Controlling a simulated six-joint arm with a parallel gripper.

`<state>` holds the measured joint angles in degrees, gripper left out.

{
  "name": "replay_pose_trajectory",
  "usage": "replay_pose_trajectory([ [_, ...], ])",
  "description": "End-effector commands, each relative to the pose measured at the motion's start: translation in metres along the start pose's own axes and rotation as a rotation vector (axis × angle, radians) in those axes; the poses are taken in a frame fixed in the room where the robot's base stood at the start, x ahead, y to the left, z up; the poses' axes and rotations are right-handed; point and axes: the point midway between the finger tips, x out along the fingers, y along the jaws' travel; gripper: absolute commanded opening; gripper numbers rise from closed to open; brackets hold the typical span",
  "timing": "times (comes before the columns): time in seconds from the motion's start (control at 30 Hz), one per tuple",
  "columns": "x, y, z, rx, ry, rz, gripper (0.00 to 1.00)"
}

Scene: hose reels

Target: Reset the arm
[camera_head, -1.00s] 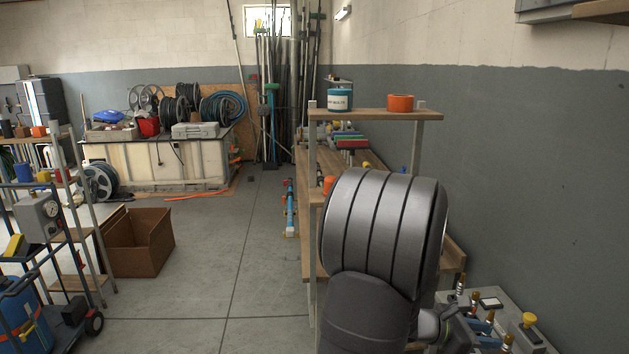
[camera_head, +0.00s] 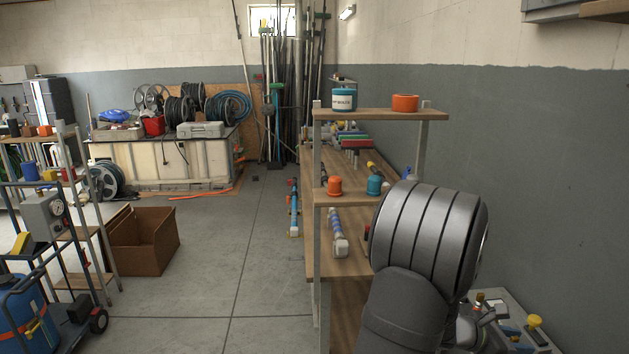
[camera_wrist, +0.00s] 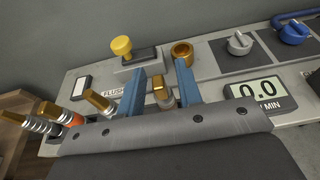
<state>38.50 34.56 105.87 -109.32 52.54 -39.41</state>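In the wrist view, the two blue fingers of my gripper (camera_wrist: 160,88) stand apart over a grey control panel (camera_wrist: 210,68). The gripper is open, with nothing clearly held. A brass fitting (camera_wrist: 161,90) shows in the gap between the fingers; I cannot tell how far below it is. A brass ring (camera_wrist: 181,52) lies just past the right fingertip and a yellow knob (camera_wrist: 121,46) past the left one. In the head view, my grey arm fills the lower right and hides the fingers. The panel (camera_head: 540,338) shows partly behind it.
Several brass-tipped connectors (camera_wrist: 98,100) stick up at the panel's left. A grey wall (camera_head: 560,180) is close on the right. Open floor with a cardboard box (camera_head: 145,242) lies left.

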Motion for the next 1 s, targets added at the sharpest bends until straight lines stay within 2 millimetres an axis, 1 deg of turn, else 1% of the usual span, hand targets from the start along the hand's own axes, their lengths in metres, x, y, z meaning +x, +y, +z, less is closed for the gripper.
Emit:
replay_pose_trajectory([
  [0.03,-0.005,0.002,0.014,0.009,-0.007,0.004,0.32],
  [0.2,-0.014,0.001,0.042,0.010,-0.008,0.004,0.32],
  [0.97,-0.021,-0.116,0.111,0.007,-0.007,0.000,0.32],
  [1.0,-0.017,-0.119,0.113,0.007,-0.005,0.001,0.32],
])
